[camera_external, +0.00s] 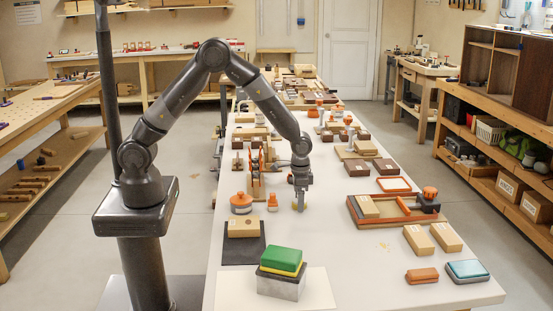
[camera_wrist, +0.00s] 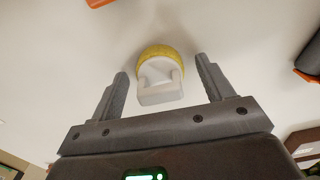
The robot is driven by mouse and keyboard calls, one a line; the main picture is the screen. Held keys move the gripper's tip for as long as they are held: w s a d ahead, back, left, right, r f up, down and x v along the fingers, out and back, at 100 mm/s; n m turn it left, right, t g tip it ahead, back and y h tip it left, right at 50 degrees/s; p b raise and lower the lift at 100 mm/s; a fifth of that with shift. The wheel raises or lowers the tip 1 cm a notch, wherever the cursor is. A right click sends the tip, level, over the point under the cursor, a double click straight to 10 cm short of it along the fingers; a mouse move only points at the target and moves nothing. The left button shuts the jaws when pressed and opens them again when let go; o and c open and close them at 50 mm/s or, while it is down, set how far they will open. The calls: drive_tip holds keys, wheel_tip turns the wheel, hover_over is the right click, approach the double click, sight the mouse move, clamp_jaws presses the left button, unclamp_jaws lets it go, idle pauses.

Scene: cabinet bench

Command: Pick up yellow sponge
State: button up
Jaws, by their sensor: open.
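The yellow sponge (camera_wrist: 158,50) is small and round with a white handle-like part (camera_wrist: 158,94) on it. In the wrist view it lies between my gripper's two fingers, with space on both sides. My gripper (camera_wrist: 161,68) is open and empty. In the external view my gripper (camera_external: 300,196) points down at the middle of the white table (camera_external: 340,265), and the sponge (camera_external: 295,206) shows only as a small yellow spot at its tips. I cannot tell the exact height between them.
Orange-lidded round containers (camera_external: 241,203) and an upright rack (camera_external: 256,180) stand left of my gripper. A wooden tray (camera_external: 375,218) lies to the right. A green and yellow block (camera_external: 281,260) sits on a grey block in front. Table between is clear.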

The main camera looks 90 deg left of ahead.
drive_tip(key=c, duration=1.1)
drive_tip(key=shift+o, duration=0.2)
